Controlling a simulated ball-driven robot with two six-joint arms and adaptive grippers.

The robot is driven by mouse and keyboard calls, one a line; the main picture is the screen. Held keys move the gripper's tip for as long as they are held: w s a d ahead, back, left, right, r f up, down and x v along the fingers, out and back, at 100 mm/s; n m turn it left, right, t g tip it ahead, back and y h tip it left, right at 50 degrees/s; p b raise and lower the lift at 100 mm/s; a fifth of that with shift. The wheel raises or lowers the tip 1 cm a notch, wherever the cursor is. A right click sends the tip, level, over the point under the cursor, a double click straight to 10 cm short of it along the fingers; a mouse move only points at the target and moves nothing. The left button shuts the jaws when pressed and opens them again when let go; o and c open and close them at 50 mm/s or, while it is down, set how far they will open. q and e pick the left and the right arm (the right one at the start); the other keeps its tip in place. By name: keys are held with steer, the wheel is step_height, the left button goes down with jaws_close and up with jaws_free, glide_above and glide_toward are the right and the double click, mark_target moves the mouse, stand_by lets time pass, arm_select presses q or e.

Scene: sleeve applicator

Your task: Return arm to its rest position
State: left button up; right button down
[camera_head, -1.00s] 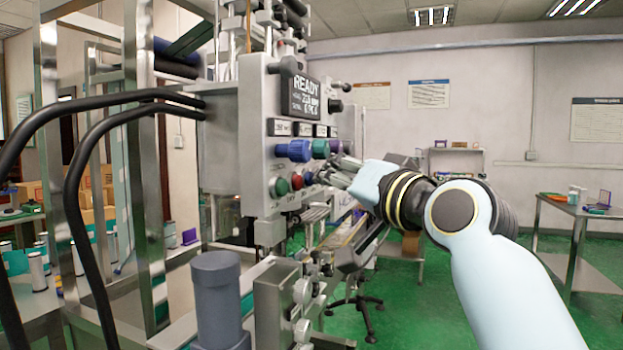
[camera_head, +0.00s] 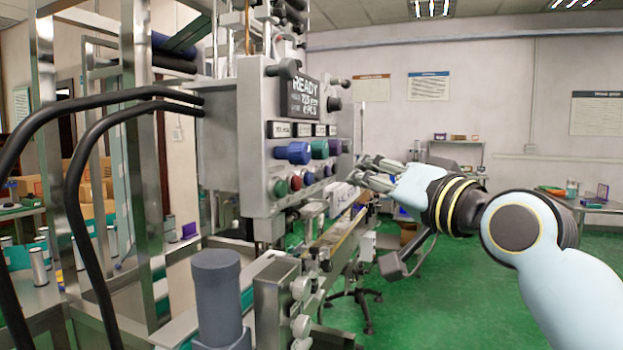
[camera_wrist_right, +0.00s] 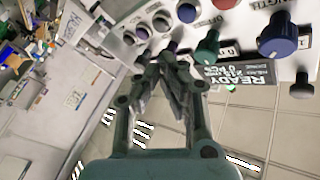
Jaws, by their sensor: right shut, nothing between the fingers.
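My right gripper (camera_head: 368,172) is shut and empty, to the right of the machine's control panel (camera_head: 262,150) and apart from it in the head view. My light blue right arm comes in from the right edge. In the right wrist view the shut fingers (camera_wrist_right: 168,65) point toward the panel's knobs, with a green knob (camera_wrist_right: 208,47) and a blue knob (camera_wrist_right: 278,38) beyond them. The panel's screen (camera_head: 303,98) reads READY. My left gripper is not in view.
A grey cylinder (camera_head: 218,290) and the machine's rail (camera_head: 345,232) stand low in front. Black hoses (camera_head: 85,160) curve at the left. A side table (camera_head: 600,205) stands at the far right. The green floor (camera_head: 470,290) is open below my right arm.

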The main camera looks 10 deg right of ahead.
step_height(320, 180, down, 30)
steer(key=d+f+m+g+h+b, duration=0.1)
steer(key=d+m+g+h+b, duration=0.15)
steer(key=g+b, duration=0.3)
steer(key=s+d+f+g+h+b, duration=0.1)
steer(key=s+f, duration=0.2)
steer(key=f, duration=0.5)
steer(key=s+d+f+n+g+h+b, duration=0.1)
steer(key=s+f, duration=0.3)
steer(key=f, duration=0.5)
steer(key=s+d+f+g+b, duration=0.1)
steer(key=s+f+g+b, duration=0.15)
steer(key=f, duration=0.55)
steer(key=s+d+f+n+g+h+b, duration=0.1)
steer(key=s+d+f+g, duration=0.1)
steer(key=s+f, duration=0.8)
steer(key=s+d+f+n+g+h+b, duration=0.1)
steer(key=s+f+g, duration=0.1)
steer(key=s+f, duration=0.85)
steer(key=s+d+f+n+g, duration=0.1)
steer(key=s+f, duration=0.3)
steer(key=s, duration=0.7)
steer(key=s+d+f+n+g, duration=0.1)
steer(key=s+f, duration=0.4)
steer(key=s, duration=0.6)
steer(key=shift+d+f+n+g+b, duration=0.3)
steer(key=shift+n+g+b, duration=0.15)
steer(key=shift+n+g, duration=0.3)
steer(key=shift+h, duration=0.25)
